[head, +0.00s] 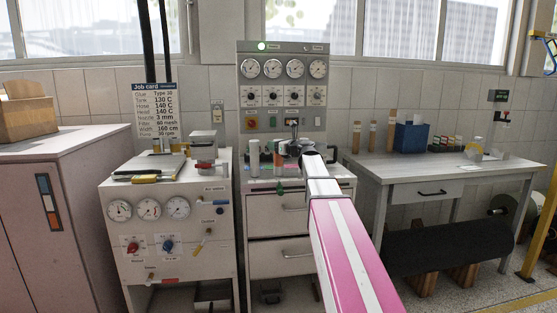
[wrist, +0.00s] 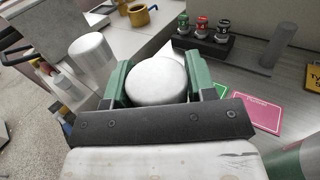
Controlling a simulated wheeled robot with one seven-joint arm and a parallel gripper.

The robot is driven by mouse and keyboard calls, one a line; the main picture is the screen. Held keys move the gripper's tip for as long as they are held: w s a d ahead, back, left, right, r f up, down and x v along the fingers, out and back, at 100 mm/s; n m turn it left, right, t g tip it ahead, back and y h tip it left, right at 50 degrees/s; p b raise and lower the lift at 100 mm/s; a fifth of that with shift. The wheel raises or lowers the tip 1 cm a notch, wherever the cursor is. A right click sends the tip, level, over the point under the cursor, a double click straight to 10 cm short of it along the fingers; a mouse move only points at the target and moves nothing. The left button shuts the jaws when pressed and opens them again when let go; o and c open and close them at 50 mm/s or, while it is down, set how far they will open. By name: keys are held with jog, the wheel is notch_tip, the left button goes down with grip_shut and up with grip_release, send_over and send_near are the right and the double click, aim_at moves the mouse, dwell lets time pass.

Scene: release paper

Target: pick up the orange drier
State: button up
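I cannot make out a clearly orange drier in either view. In the wrist view, the two green fingers of my gripper (wrist: 160,82) stand wide apart on either side of a white round-topped thing (wrist: 156,82). I cannot tell whether they press on it or only surround it, and its lower part is hidden. In the head view, my gripper (head: 290,148) is small and dark above the middle cabinet top, with its fingers hard to make out.
A white cylinder (wrist: 92,52) stands left of the fingers. A dark rack (wrist: 214,42) holds small colour-capped bottles. A pink card (wrist: 252,113) lies at right, and a yellow cup (wrist: 139,15) is farther back. A gauge panel (head: 283,88) rises behind the cabinet.

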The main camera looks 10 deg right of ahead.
jog(key=c, duration=0.8)
